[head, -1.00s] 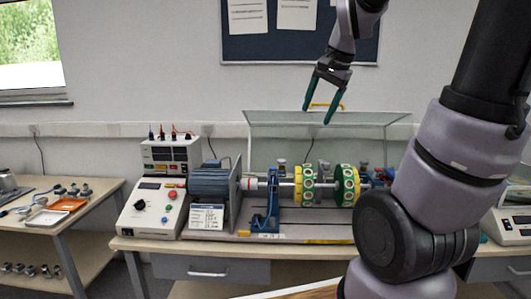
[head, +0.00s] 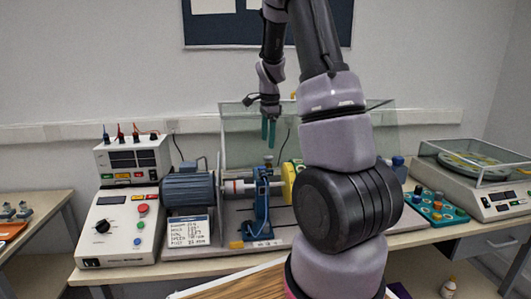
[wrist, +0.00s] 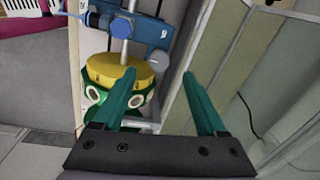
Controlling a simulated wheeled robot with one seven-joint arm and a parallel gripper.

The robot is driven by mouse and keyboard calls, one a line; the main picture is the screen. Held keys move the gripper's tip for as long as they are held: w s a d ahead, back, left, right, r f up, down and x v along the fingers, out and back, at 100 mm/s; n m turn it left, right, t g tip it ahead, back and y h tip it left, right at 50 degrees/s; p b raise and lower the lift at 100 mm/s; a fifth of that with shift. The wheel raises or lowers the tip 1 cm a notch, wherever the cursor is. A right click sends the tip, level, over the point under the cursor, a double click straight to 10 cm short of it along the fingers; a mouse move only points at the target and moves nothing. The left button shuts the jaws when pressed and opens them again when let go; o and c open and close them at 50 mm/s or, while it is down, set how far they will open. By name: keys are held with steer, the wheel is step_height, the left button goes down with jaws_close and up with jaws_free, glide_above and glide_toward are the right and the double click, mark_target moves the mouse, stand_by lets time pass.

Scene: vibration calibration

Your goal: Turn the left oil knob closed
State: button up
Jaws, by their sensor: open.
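My gripper (head: 268,132) hangs with its green fingers pointing down, above the left blue bearing pedestal (head: 262,208) of the test rig. Its fingers are parted and empty in the wrist view (wrist: 159,75). A small grey knob (head: 268,159) shows on top of this pedestal, just below the fingertips and apart from them. I cannot tell its turned position. In the wrist view a blue bearing block (wrist: 148,30) with a shaft through it lies beyond the fingertips. My arm hides much of the right side of the rig in the head view.
A clear guard (head: 232,130) stands behind the rig. The blue-grey motor (head: 188,188) and control box (head: 120,225) stand to the left. A yellow-rimmed disc (head: 289,180) is right of the pedestal. A balance (head: 490,200) stands at far right.

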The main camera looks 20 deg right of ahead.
mark_target(267, 157)
steer(key=f, duration=0.6)
steer(key=shift+w, duration=0.25)
jaws_close()
